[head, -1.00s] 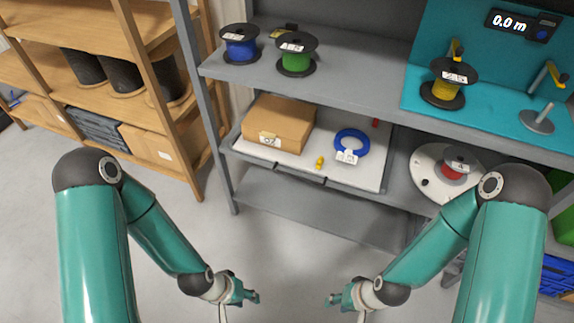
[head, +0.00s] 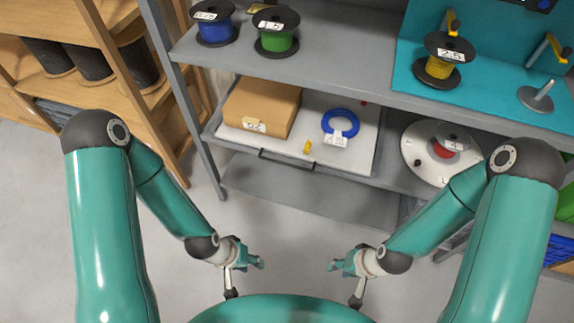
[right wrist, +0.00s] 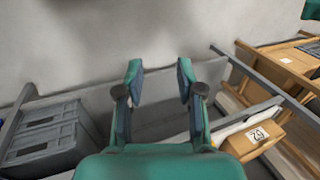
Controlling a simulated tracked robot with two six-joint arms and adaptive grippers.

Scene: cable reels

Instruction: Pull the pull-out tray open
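The pull-out tray (head: 352,163) is a pale board with a dark front edge on the grey rack's middle level. A dark bar handle (head: 285,161) runs along its front. On it lie a cardboard box (head: 262,107), a blue cable ring (head: 341,122) and a small yellow item (head: 308,147). My left gripper (head: 259,262) is in front of and below the tray, apart from it. My right gripper (head: 334,265) is also in front of the tray, apart from it; in the right wrist view its two fingers (right wrist: 158,80) stand apart with nothing between them. The left fingertips are too small to judge.
A turntable with a reel (head: 427,150) is right of the tray. Blue (head: 214,25), green (head: 275,33) and yellow (head: 438,60) reels stand on the level above. A wooden shelf (head: 150,95) stands at the left. The floor before the rack is clear.

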